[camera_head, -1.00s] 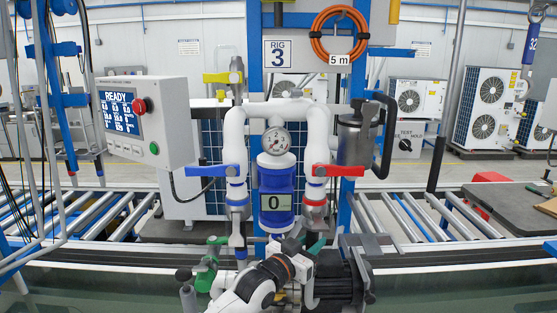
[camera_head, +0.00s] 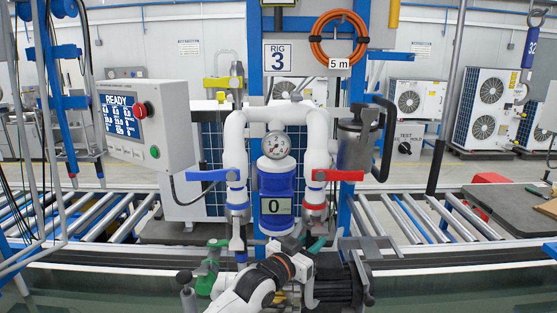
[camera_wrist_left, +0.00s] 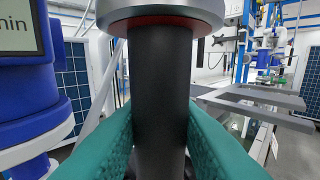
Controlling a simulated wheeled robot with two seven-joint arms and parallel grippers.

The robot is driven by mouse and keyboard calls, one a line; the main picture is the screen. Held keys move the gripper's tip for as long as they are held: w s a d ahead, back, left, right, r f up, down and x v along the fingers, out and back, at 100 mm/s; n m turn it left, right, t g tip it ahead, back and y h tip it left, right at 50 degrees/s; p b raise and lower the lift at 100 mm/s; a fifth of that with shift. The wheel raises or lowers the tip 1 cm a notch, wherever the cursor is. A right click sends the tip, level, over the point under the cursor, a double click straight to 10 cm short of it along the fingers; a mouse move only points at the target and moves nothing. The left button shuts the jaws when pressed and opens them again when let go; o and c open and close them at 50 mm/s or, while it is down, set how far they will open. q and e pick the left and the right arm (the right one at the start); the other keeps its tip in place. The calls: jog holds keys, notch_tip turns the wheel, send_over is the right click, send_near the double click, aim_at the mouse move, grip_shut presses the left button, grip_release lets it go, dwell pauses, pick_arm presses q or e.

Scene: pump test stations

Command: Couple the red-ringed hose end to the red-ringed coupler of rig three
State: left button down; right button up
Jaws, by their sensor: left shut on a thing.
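Rig three's red-ringed coupler (camera_head: 314,204) hangs at the foot of the right white pipe, below the red lever handle (camera_head: 333,175). My left gripper (camera_head: 316,245) is just under it, with its teal fingers partly hidden by my arm. In the left wrist view, the gripper (camera_wrist_left: 160,150) is shut on the black, upright hose end (camera_wrist_left: 160,85). A silver collar with a red band (camera_wrist_left: 160,18) sits right at the top of the hose end. I cannot tell whether the hose end is seated in the coupler. My right gripper is not in view.
The blue-ringed coupler (camera_head: 238,208) is close on the left, with a hose below it. The blue flow meter (camera_head: 276,190) reading 0 stands between the couplers. A dark pump (camera_head: 338,280) and green fitting (camera_head: 210,262) are low down. The control box (camera_head: 148,122) reads READY.

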pick_arm(q)
jog(key=shift+r+p, duration=0.5)
jog(key=shift+r, duration=0.25)
dwell(1.2)
